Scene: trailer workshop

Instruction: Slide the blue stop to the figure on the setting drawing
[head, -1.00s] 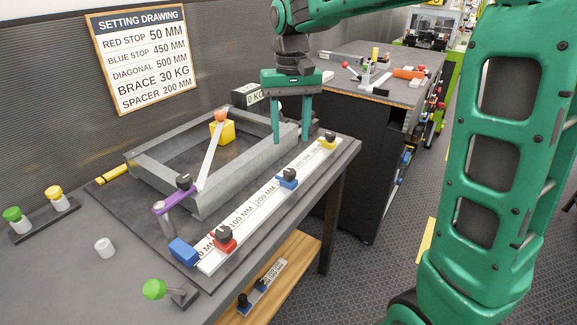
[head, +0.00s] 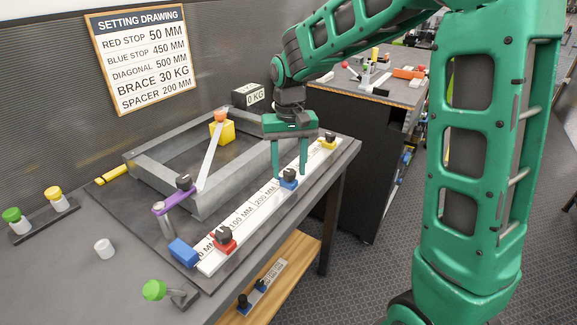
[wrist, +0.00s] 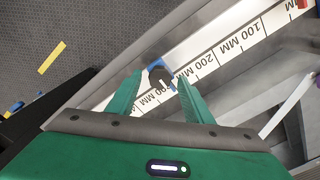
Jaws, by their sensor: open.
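The blue stop (head: 288,178), with a black knob, sits on the white scale rail (head: 255,205) just beyond the 200 MM mark. My gripper (head: 289,176) is open above the rail, its fingers pointing down around the stop. In the wrist view the blue stop (wrist: 160,75) shows between and a little ahead of the two open fingertips (wrist: 158,77); I cannot tell whether they touch it. The setting drawing (head: 140,60) on the wall reads BLUE STOP 450 MM. The red stop (head: 223,240) is at the near end of the rail, the yellow stop (head: 329,140) at the far end.
A grey frame (head: 140,175) with a purple-ended brace (head: 175,202) lies left of the rail. A 0 KG display (head: 255,97) stands behind it. Green-knobbed (head: 153,290) and yellow-knobbed (head: 53,192) parts are at the left. The bench edge runs close along the rail's right side.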

